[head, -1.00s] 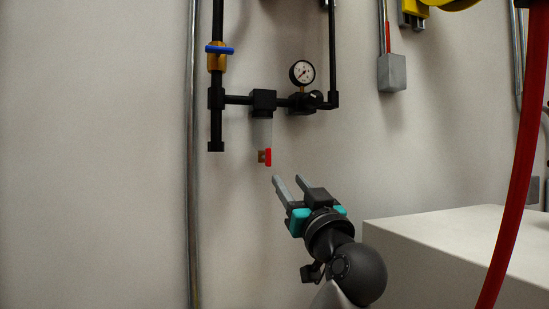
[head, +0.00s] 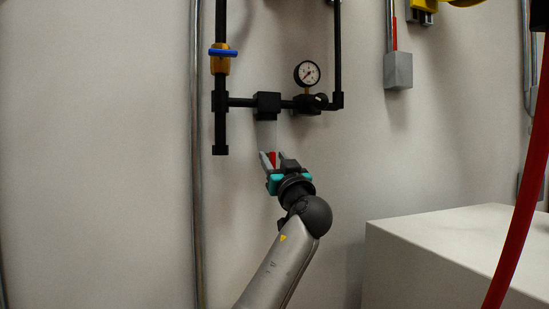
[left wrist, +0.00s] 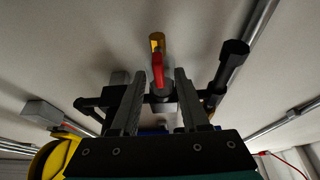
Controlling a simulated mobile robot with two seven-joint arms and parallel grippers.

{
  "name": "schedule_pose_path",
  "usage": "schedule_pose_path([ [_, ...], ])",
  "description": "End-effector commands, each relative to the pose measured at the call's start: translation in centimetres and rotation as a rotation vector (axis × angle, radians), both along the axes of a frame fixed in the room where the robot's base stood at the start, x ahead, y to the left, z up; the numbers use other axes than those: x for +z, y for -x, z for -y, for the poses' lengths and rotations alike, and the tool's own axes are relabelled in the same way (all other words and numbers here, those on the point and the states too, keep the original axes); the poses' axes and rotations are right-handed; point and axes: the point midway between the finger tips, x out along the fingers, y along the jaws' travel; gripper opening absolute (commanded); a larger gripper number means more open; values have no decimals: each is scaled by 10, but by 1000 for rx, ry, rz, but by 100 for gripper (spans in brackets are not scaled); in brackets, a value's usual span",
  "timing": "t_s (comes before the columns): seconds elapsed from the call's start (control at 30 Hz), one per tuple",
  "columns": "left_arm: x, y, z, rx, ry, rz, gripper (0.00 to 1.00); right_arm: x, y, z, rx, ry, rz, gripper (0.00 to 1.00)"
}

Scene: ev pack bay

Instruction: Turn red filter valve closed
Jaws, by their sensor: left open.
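The red valve handle (head: 272,158) sits below the clear filter bowl (head: 267,134) on the wall piping. In the left wrist view the red handle (left wrist: 158,70) stands on a brass stub (left wrist: 157,42). My left gripper (head: 271,155) is open, with its fingers on either side of the red handle in the head view. In the left wrist view the open fingers (left wrist: 158,85) have the handle between and a little beyond their tips, with no clear contact. The gripper partly hides the handle in the head view. My right gripper is not in view.
A pressure gauge (head: 307,74) and black pipes are just above. A blue-handled valve (head: 222,52) is at upper left. A pale box (head: 460,240) stands at lower right, and a red hose (head: 520,200) hangs in front of it. The wall at left is clear.

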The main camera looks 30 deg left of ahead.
Motion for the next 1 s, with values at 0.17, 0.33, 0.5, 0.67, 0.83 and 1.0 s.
schedule_pose_path([
  [0.17,0,0,0,0,0,0,45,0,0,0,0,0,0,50],
  [0.33,0,0,0,0,-1,-1,30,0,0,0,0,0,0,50],
  [0.5,0,0,0,0,-1,-1,11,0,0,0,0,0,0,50],
  [0.67,0,0,0,0,-1,-1,0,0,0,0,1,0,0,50],
  [0.83,0,0,0,0,-1,-1,0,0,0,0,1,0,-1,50],
  [1.0,-1,0,0,0,0,-1,0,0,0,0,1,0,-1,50],
])
